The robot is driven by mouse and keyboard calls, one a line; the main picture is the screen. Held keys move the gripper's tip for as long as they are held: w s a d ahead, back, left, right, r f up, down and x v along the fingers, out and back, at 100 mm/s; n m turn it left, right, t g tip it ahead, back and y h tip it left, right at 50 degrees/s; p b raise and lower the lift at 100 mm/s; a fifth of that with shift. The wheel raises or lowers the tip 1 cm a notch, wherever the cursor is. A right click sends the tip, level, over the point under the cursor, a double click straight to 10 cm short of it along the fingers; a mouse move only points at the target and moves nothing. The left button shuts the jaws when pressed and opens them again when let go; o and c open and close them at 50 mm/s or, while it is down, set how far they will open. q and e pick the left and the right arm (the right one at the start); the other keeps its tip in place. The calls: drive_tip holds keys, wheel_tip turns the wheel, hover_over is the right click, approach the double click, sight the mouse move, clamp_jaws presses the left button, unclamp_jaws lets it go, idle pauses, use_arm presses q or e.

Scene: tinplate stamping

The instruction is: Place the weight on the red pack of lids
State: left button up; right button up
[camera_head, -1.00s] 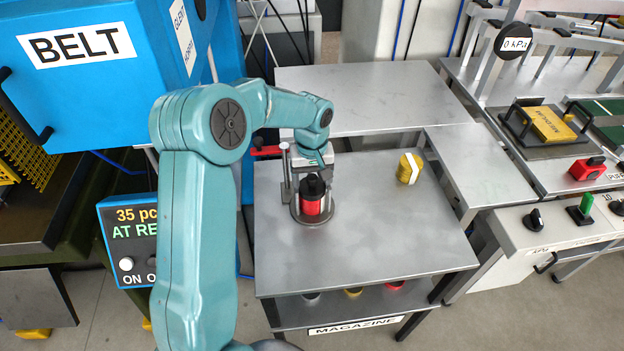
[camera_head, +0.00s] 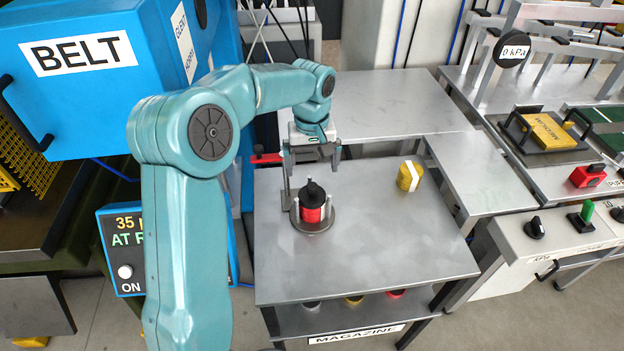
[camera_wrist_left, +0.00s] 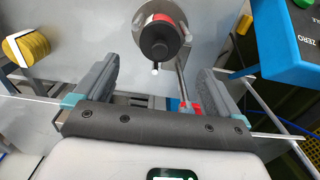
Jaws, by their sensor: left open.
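The black weight (camera_head: 313,194) sits on top of the red pack of lids (camera_head: 312,215), inside the round metal holder (camera_head: 318,228) with upright posts on the table. In the left wrist view the weight (camera_wrist_left: 158,42) covers most of the red pack (camera_wrist_left: 160,17). My left gripper (camera_head: 312,163) is open and empty, above and a little behind the weight, apart from it. Its spread fingers also show in the left wrist view (camera_wrist_left: 156,68), with the weight beyond them. My right gripper is in neither view.
A yellow pack with a white band (camera_head: 410,176) stands at the table's right. A red-handled lever (camera_head: 267,158) is beside the holder's post, close to my left gripper. The table's front and middle (camera_head: 365,245) are clear. A blue BELT cabinet (camera_head: 80,80) stands at left.

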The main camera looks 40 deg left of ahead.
sight(312, 186)
use_arm(q)
wheel_tip(312, 186, up, 3)
drive_tip(key=shift+r, duration=0.2)
idle(0.5)
